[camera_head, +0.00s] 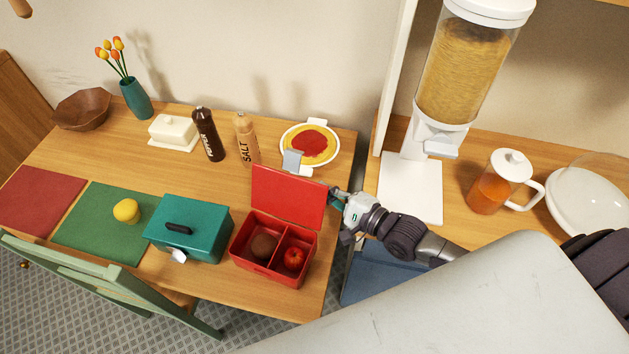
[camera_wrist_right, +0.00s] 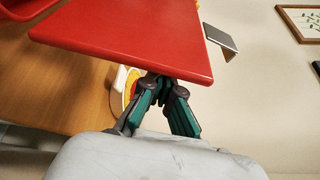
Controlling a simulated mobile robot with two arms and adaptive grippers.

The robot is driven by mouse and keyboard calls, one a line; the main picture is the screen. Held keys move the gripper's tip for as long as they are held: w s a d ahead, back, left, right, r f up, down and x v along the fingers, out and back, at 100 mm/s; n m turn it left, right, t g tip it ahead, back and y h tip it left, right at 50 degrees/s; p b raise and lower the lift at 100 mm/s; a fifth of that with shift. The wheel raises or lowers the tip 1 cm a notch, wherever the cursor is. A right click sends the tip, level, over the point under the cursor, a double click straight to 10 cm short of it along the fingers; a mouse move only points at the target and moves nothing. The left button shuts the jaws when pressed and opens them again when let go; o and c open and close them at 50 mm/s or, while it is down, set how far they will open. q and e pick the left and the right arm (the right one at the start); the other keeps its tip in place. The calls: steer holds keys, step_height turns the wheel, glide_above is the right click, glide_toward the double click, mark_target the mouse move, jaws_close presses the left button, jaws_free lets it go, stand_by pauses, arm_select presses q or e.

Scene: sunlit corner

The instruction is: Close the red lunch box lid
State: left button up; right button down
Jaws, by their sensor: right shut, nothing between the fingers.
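The red lunch box (camera_head: 273,250) stands near the table's front right. Its red lid (camera_head: 288,197) is open, standing up at the back edge, with a grey latch (camera_head: 292,160) on its upper edge. A brown round item (camera_head: 264,246) lies in the left compartment and a red apple (camera_head: 294,258) in the right one. My right gripper (camera_head: 335,195) is shut and empty beside the lid's right edge. In the right wrist view the lid (camera_wrist_right: 130,35) spans the top and my fingertips (camera_wrist_right: 160,80) are close to its edge; contact is unclear. My left gripper is out of view.
A closed teal box (camera_head: 188,228) stands left of the lunch box. Behind the lid are a plate with red and yellow food (camera_head: 310,145), a salt bottle (camera_head: 246,140) and a pepper bottle (camera_head: 207,135). A cereal dispenser (camera_head: 440,130) stands to the right.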

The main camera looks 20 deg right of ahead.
mark_target(318, 193)
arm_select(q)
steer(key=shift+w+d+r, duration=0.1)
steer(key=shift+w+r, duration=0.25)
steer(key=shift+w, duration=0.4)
arm_select(e)
steer(key=shift+x, duration=1.45)
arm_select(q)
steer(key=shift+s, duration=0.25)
arm_select(e)
steer(key=shift+a+r, duration=0.1)
steer(key=shift+r, duration=0.05)
